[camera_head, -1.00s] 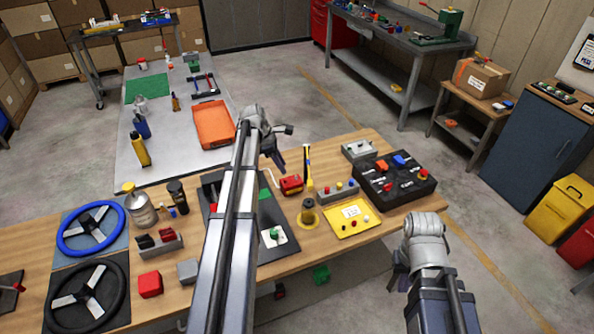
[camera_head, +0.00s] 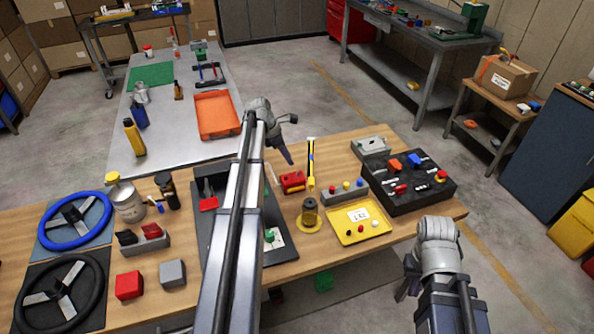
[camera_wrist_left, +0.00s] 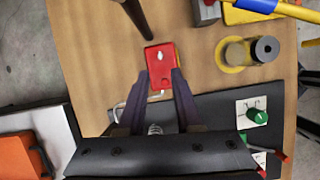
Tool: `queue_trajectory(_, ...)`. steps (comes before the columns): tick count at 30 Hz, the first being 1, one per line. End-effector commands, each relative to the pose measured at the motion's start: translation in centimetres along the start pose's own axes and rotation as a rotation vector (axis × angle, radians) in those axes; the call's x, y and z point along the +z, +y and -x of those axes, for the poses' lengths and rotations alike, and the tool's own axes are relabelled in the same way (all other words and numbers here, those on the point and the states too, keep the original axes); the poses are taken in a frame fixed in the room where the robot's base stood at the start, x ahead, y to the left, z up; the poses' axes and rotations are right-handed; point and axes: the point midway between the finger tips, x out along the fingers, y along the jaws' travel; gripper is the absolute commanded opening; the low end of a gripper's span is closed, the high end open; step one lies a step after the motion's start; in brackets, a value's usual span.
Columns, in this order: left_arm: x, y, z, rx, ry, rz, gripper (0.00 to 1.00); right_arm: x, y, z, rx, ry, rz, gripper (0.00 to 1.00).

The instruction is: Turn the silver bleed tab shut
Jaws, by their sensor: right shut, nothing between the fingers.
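A small red block (camera_head: 292,182) lies on the wooden table, mostly uncovered, to the right of my left arm. In the left wrist view the red block (camera_wrist_left: 163,68) carries a small pale, silver-looking tab (camera_wrist_left: 161,56) on top. I cannot tell whether this is the bleed tab or how it is turned. My left gripper (camera_head: 287,157) hangs above and behind the block. In its wrist view the left gripper (camera_wrist_left: 163,76) is open, its fingers pointing at the block with nothing held. My right gripper (camera_head: 405,288) is shut and empty, low in front of the table's right end.
A yellow tray (camera_head: 358,224) and black switch panel (camera_head: 408,182) lie further right. A black board (camera_head: 278,247) lies partly under my left arm.

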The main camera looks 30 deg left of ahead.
Motion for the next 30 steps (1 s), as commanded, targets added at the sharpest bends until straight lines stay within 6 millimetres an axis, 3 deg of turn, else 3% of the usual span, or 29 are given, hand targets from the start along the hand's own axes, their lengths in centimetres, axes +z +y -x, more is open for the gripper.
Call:
queue_trajectory(8,-0.1,0.0,-1.8,0.0,0.0,-0.002,0.34,-0.1,-0.2,-1.6,0.0,0.0,-0.001,0.0)
queue_trajectory(21,-0.1,0.0,-7.2,0.0,0.0,-0.002,0.34,-0.4,-0.6,-6.7,0.0,0.0,-0.002,0.0)
queue_trajectory(30,0.1,0.0,-7.8,0.0,0.0,-0.001,0.34,-0.4,-0.7,-7.1,0.0,0.0,-0.002,0.0)
